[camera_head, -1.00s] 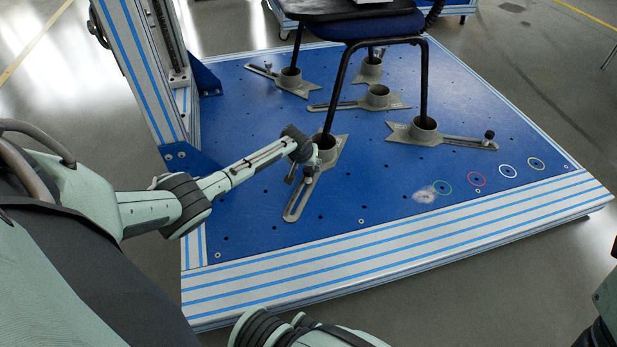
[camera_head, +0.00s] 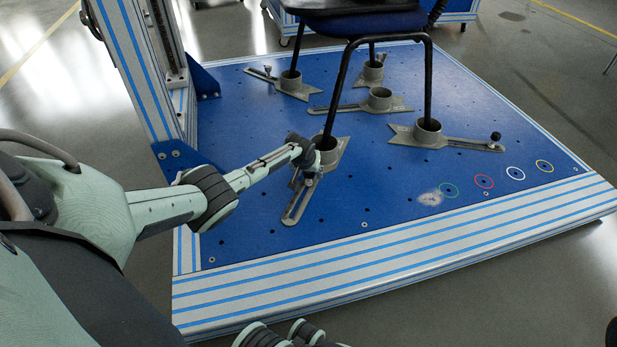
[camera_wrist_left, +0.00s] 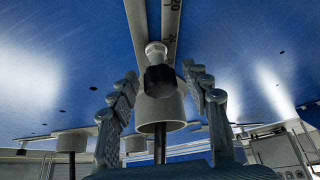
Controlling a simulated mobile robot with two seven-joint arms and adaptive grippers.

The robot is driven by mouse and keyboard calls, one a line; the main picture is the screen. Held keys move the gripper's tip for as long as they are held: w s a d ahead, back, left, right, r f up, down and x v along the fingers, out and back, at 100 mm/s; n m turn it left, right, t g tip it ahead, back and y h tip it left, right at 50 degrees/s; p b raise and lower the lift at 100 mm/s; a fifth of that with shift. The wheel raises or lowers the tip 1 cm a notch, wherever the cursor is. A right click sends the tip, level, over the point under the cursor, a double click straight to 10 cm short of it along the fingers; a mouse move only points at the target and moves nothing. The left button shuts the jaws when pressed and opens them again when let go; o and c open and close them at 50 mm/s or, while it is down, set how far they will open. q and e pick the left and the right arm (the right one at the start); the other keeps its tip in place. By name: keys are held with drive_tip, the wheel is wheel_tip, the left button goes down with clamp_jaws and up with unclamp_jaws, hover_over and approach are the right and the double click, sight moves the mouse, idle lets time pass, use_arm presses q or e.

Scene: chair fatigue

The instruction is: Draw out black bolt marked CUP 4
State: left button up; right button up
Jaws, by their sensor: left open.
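A bolt with a black knob and pale metal end (camera_wrist_left: 158,76) shows in the middle of the left wrist view, on a slotted grey bracket beside a grey cup (camera_wrist_left: 160,109). My left gripper (camera_wrist_left: 159,73) is open, with one finger on each side of the bolt and gaps to it. In the head view my left gripper (camera_head: 307,163) is at the front left cup (camera_head: 329,152) and its bracket (camera_head: 292,206); the bolt is hidden there by the gripper. No CUP 4 marking is legible.
A black chair leg (camera_head: 339,95) stands in this cup. Other legs stand in cups on the blue platform (camera_head: 385,195). Another black-knobbed bolt (camera_head: 496,136) is on the right bracket (camera_head: 460,143). A striped upright (camera_head: 130,85) rises at left. The platform's front is clear.

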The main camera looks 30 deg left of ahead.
use_arm(q)
drive_tip(key=c, duration=1)
drive_tip(key=shift+r, duration=0.1)
drive_tip(key=shift+r, duration=0.1)
drive_tip(key=shift+r+p, duration=2.45)
drive_tip(key=shift+p, duration=0.15)
wheel_tip(320, 180, up, 4)
drive_tip(key=p, duration=0.4)
